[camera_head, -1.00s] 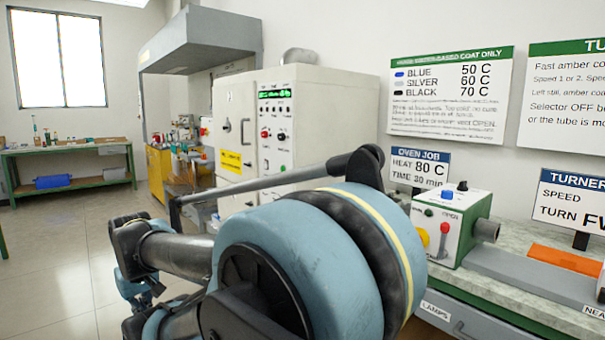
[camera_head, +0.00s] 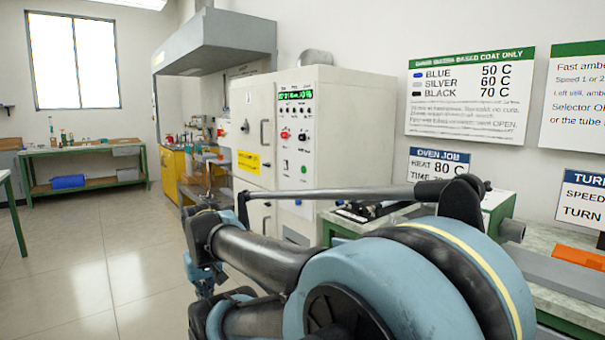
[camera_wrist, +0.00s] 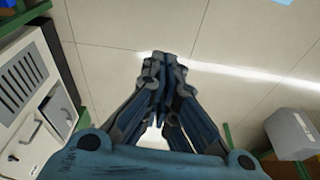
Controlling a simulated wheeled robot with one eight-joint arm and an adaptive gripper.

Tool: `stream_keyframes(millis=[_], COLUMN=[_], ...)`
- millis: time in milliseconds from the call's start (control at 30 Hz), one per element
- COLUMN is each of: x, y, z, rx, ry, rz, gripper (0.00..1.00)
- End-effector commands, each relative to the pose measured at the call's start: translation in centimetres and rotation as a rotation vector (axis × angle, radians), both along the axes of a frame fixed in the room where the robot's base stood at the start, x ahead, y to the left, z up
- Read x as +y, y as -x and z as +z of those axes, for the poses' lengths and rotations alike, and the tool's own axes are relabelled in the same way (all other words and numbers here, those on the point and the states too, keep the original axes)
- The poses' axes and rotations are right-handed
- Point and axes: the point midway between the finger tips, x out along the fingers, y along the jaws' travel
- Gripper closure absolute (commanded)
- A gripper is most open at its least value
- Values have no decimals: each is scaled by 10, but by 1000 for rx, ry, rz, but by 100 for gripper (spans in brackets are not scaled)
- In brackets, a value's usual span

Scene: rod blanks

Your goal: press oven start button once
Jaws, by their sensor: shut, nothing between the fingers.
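The oven is a tall white cabinet (camera_head: 350,120) against the wall in the head view. I cannot read the button's label. In the wrist view my gripper (camera_wrist: 161,62) is shut and empty, pointing over the pale tiled floor. A white cabinet with a vent and handles (camera_wrist: 30,90) is at the left of the wrist view, apart from the fingers. In the head view my arm covers the lower right of the picture, and part of my gripper shows at its lower left.
A bench with signs above it, including the OVEN JOB sign (camera_head: 438,165), stands to the right behind my arm. A grey extraction hood (camera_head: 225,40) and yellow cabinet (camera_head: 175,175) are left of the oven. The floor (camera_head: 90,260) at left is clear.

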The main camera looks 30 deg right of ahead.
Motion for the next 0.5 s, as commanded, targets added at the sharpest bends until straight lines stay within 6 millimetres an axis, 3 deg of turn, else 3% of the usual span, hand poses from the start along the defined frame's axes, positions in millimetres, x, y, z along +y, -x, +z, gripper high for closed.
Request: stream_keyframes(millis=[267, 500], x=[-16, -47], y=[-92, -183], z=[38, 75], rx=[-202, -419], ry=[-63, -129], rz=[-161, -330], gripper=[100, 100])
